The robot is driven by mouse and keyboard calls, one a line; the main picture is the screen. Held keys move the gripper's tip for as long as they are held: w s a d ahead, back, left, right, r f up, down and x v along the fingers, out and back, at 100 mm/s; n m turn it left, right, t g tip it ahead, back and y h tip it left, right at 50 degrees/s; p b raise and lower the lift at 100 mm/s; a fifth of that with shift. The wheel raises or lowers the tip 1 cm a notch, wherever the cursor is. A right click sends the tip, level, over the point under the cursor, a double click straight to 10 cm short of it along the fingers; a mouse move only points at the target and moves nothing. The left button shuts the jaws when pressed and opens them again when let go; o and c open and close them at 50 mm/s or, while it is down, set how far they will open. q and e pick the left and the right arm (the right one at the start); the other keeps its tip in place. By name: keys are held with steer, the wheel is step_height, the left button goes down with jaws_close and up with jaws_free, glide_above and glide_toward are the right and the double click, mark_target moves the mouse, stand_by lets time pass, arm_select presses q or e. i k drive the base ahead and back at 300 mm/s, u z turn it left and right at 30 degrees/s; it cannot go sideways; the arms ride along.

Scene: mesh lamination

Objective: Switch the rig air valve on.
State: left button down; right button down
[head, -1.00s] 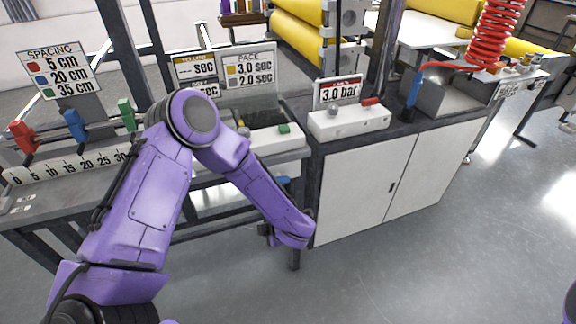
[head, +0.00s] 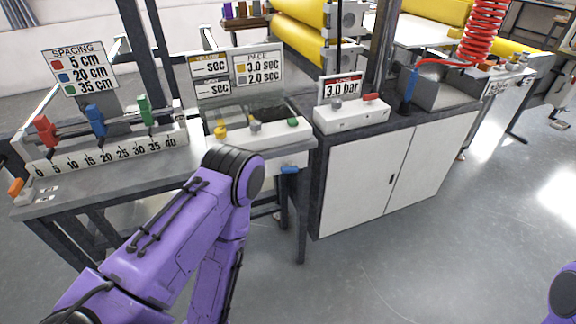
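A white control box (head: 350,117) stands on the cabinet top, with a grey knob (head: 336,103) and a red lever (head: 371,97). A sign reading 3.0 bar (head: 341,88) stands behind it. A blue handle (head: 289,170) sits under the front edge of the left bench. No valve is labelled, so I cannot tell which handle is the rig air valve, or whether it is on. My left arm (head: 215,225) is bent in front of the left bench; its gripper is out of view. Only a piece of my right arm (head: 565,292) shows; its gripper is out of view.
The left bench holds a spacing ruler (head: 110,153) with red, blue and green sliders, and a panel with yellow, grey and green knobs (head: 255,126). An orange handle (head: 16,187) is at its left end. A white cabinet (head: 365,180) stands right; the floor before it is clear.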

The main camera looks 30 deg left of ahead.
mark_target(287, 169)
steer(key=u, duration=0.55)
steer(key=k, duration=1.25)
steer(key=u, duration=0.25)
steer(key=i, duration=0.35)
steer(key=z, duration=0.75)
steer(key=i, duration=0.95)
steer(key=u, duration=0.6)
steer(key=i, duration=0.8)
steer(key=u, duration=0.9)
